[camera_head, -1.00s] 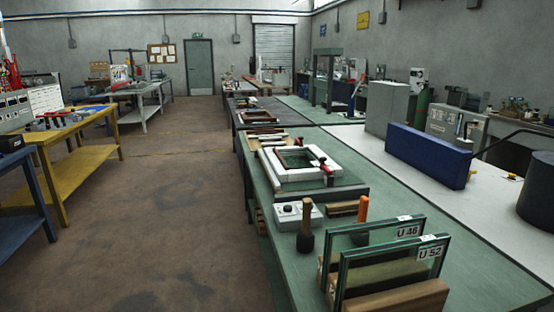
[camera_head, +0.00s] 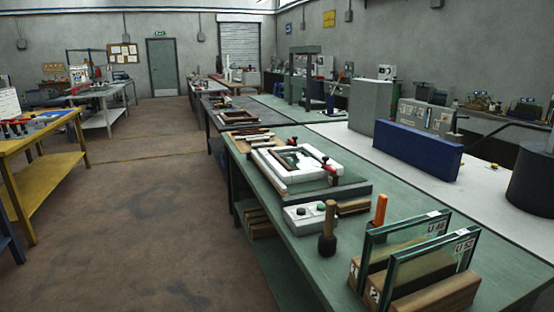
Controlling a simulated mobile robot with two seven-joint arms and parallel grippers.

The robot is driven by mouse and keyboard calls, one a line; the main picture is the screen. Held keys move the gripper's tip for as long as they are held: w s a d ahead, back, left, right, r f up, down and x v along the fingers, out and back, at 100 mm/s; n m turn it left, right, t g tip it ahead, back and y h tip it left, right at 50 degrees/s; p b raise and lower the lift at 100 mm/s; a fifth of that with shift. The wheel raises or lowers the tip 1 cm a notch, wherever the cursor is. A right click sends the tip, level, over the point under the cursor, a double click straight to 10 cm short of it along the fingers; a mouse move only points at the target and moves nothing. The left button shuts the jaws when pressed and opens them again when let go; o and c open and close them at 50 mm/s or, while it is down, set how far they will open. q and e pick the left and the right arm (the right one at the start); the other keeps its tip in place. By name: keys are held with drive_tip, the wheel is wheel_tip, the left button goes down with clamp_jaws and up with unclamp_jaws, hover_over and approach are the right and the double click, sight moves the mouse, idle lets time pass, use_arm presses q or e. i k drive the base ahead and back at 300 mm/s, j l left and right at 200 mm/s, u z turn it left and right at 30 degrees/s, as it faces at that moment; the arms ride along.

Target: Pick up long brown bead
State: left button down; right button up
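No gripper of mine is in view. Several thin brown and pale strips (camera_head: 250,138) lie on the green bench just behind the white frame (camera_head: 262,166); they are too small for me to tell which, if any, is the long brown bead. Red-and-dark clamp-like tools (camera_head: 322,162) rest on the white frame. A short brown wooden piece (camera_head: 353,206) lies at the near right of the frame, beside a light control box with buttons (camera_head: 308,217).
A mallet (camera_head: 327,240) and an orange-handled tool (camera_head: 380,211) stand near glass panes in a wooden rack (camera_head: 420,297). The green bench (camera_head: 310,262) has wood blocks (camera_head: 256,220) below its left edge. Open brown floor (camera_head: 150,220) lies left, up to a yellow table (camera_head: 48,185).

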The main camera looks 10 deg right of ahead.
sight(285, 165)
drive_tip(key=i+j+z, duration=0.1)
drive_tip(key=i+j, duration=0.15)
drive_tip(key=j, duration=0.15)
drive_tip(key=i+j+z, duration=0.15)
drive_tip(key=j, duration=0.25)
drive_tip(key=i+z, duration=0.15)
drive_tip(key=i, duration=0.35)
drive_tip(key=i+j+z, duration=0.2)
drive_tip(key=i, duration=0.25)
